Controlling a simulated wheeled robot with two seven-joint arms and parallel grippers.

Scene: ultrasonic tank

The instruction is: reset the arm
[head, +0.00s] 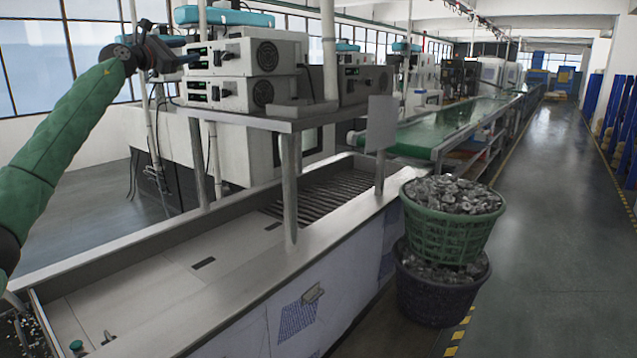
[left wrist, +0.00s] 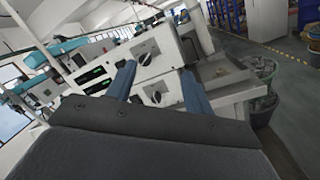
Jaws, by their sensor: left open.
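My left arm, in a green sleeve, comes in from the left in the head view. Its gripper (head: 172,62) is raised in front of the stacked white control boxes (head: 232,75). In the left wrist view the two blue fingers of the gripper (left wrist: 158,90) stand apart with nothing between them. The control boxes (left wrist: 155,52) with their dark knobs show beyond the fingers. I cannot tell whether the fingers touch them. My right gripper is in neither view.
A long metal tank (head: 130,295) runs below the arm, with a shelf (head: 262,122) above it. A green basket (head: 450,225) of metal parts sits on a dark basket (head: 440,292) at the right. The aisle floor (head: 545,200) is clear. A green conveyor (head: 440,130) lies behind.

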